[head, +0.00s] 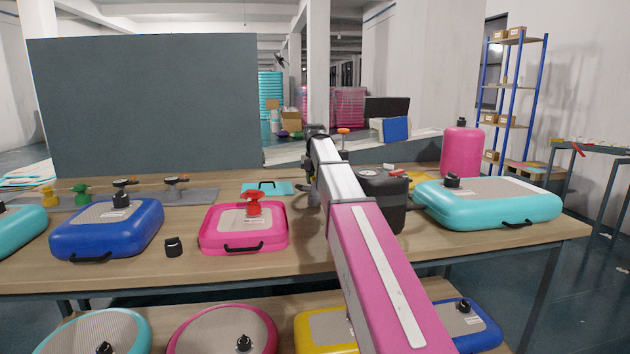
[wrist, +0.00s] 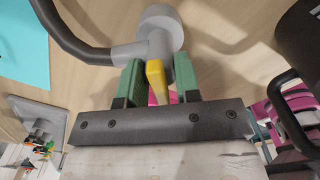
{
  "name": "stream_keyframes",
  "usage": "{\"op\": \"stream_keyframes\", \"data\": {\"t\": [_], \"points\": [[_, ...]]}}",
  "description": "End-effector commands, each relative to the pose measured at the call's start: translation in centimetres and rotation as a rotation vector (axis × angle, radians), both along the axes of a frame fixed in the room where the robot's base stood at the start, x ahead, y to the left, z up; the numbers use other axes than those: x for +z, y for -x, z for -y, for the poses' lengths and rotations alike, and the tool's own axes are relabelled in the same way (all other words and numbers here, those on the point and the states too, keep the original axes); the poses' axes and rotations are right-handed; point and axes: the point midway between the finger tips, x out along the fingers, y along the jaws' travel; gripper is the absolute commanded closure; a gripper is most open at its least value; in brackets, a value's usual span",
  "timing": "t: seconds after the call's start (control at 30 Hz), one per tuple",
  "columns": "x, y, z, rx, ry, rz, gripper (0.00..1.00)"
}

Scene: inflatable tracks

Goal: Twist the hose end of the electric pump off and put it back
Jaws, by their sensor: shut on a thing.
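The hose end (wrist: 158,30) is a grey round piece with a short stem, and a dark hose (wrist: 75,35) runs from it to the upper left in the wrist view. My gripper (wrist: 158,75) is shut on the hose end, its two green fingers on either side of the stem. A yellow tab (wrist: 156,82) shows between the fingers. The electric pump (head: 385,205) is a black box with a round gauge on top, right of my arm in the head view. My arm hides the hose end and most of my gripper there.
A pink case (head: 243,240) with a red valve piece stands left of my arm, and a blue case (head: 105,235) farther left. A turquoise case (head: 490,210) and a pink cylinder (head: 462,152) are on the right. A small black cap (head: 173,247) lies near the front edge.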

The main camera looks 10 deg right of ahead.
Motion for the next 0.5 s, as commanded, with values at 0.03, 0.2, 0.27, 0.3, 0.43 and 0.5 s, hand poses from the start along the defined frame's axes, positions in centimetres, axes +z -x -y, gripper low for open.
{"op": "stream_keyframes", "data": {"t": [0.03,0.2,0.27,0.3,0.43,0.5], "points": [[-0.01,0.00,0.00,0.000,0.000,0.000,0.99],[-0.22,0.00,0.00,0.000,0.000,0.000,0.99],[-0.32,0.00,0.00,0.000,0.000,0.000,0.99],[-0.40,0.00,0.00,0.000,0.000,0.000,0.99],[-0.63,-0.01,0.01,0.000,0.000,0.000,0.99],[-0.75,0.00,0.00,0.000,0.000,0.000,0.99]]}}
